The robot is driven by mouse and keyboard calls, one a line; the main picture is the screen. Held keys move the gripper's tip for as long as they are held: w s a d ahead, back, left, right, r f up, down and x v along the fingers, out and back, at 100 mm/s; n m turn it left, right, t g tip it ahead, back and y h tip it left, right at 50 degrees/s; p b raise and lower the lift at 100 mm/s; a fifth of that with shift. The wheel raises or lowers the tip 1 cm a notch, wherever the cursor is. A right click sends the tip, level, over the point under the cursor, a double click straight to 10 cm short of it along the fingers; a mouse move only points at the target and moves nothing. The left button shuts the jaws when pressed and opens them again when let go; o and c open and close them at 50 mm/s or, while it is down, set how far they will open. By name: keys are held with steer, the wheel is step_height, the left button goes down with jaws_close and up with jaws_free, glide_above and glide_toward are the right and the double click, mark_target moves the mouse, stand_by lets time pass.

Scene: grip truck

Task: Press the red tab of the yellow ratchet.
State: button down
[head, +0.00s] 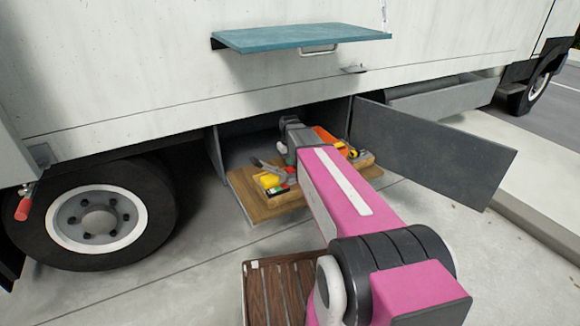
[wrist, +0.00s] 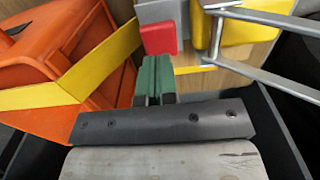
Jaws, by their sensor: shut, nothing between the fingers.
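In the wrist view my gripper (wrist: 153,78) has its two green fingers closed together, with nothing between them. A red tab (wrist: 158,38) lies just beyond the fingertips; I cannot tell whether they touch it. The tab sits beside grey metal and yellow parts (wrist: 245,30) that look like the ratchet, partly cut off by the frame's top edge. In the head view my arm reaches into the open truck compartment and its wrist hides part of the contents. The gripper's fingertips cannot be made out there.
An orange case (wrist: 50,60) with a yellow strap (wrist: 102,60) lies left of the fingers. Grey metal bars (wrist: 265,65) cross on the right. In the head view, a wooden tray (head: 265,212) holds tools, and an open door (head: 435,150) flanks the compartment's right. A teal shelf (head: 300,37) overhangs it.

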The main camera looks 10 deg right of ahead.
step_height(320, 180, up, 11)
steer(key=shift+f, duration=0.2)
steer(key=shift+s, duration=0.1)
stand_by(0.7)
steer(key=s+f+m, duration=0.1)
steer(key=s+f, duration=0.6)
steer(key=s, duration=0.3)
steer(key=s+f+m, duration=0.2)
steer(key=s+f, duration=0.4)
steer(key=s, duration=0.5)
steer(key=shift+s+d+f+m, duration=0.25)
steer(key=shift+d+f+m, duration=0.05)
steer(key=shift+d+f, duration=0.1)
